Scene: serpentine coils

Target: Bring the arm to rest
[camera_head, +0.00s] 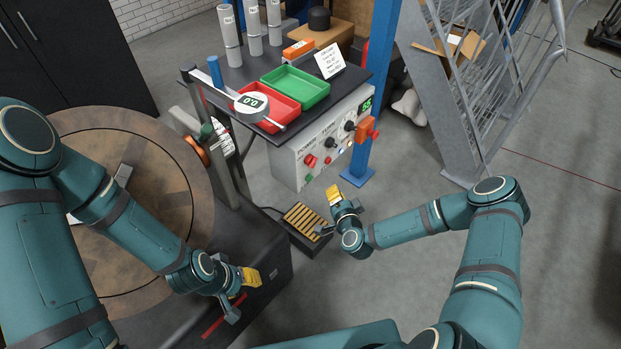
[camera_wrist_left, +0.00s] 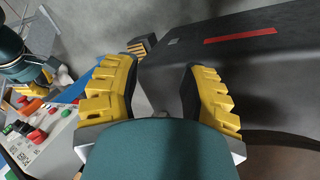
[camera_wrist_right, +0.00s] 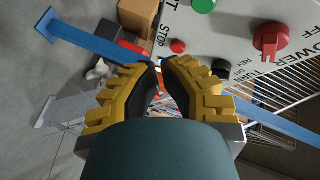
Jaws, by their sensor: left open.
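My left gripper (camera_head: 243,292) is over the front end of the dark machine bed (camera_head: 262,255) at the lower left, close to its red strip (camera_head: 222,318). In the left wrist view its yellow-padded fingers (camera_wrist_left: 158,75) are wide apart with nothing between them. My right gripper (camera_head: 336,210) is above the floor, in front of the control cabinet and beside the slatted foot pedal (camera_head: 303,217). In the right wrist view its fingers (camera_wrist_right: 159,66) are nearer each other, with a narrow gap and nothing held. No object is in either gripper.
The control cabinet (camera_head: 297,165) has knobs and buttons. A blue post (camera_head: 380,70) and a grey wire rack (camera_head: 470,85) stand behind. The floor at right (camera_head: 570,190) is clear.

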